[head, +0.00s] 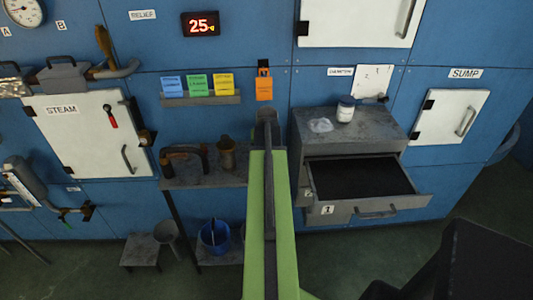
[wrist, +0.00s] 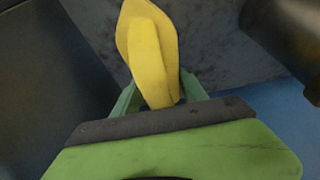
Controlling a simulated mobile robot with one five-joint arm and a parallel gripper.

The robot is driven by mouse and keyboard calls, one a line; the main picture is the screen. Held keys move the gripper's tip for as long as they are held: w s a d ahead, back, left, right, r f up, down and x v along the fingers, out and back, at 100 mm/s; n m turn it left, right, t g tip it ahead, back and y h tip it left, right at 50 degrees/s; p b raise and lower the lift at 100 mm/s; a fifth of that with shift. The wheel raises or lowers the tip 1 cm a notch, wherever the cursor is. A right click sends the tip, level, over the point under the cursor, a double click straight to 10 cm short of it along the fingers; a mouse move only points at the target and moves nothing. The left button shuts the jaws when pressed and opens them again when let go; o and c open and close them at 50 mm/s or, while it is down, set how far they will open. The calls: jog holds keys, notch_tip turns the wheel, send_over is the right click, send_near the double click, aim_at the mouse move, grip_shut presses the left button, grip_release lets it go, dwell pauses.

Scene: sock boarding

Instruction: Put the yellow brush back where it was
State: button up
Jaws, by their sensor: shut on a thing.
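The yellow brush (wrist: 150,50) shows in the wrist view as a yellow piece with a broad end pointing up and a ridge along it. My gripper (wrist: 160,92) is shut on its lower end, between green-teal fingers. The brush is slightly tilted. In the head view my green arm reaches forward through the middle, and I cannot make out the gripper's fingers or the brush there.
A dark bench (head: 205,184) holds a bent pipe (head: 186,158) and a brown cup (head: 226,155). Right of my arm, a grey cabinet (head: 350,128) bears a white jar (head: 346,108) and has an open drawer (head: 375,208). A blue bucket (head: 215,238) stands low behind the arm's left side.

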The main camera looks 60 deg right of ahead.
jog(key=shift+f+b, duration=0.35)
jog(key=shift+b, duration=0.1)
jog(key=o, duration=1.3)
jog(key=shift+r+p, duration=0.55)
jog(key=p+v, duration=1.5)
jog(key=v, duration=0.2)
jog(key=shift+a, duration=0.1)
jog(key=shift+f, duration=0.1)
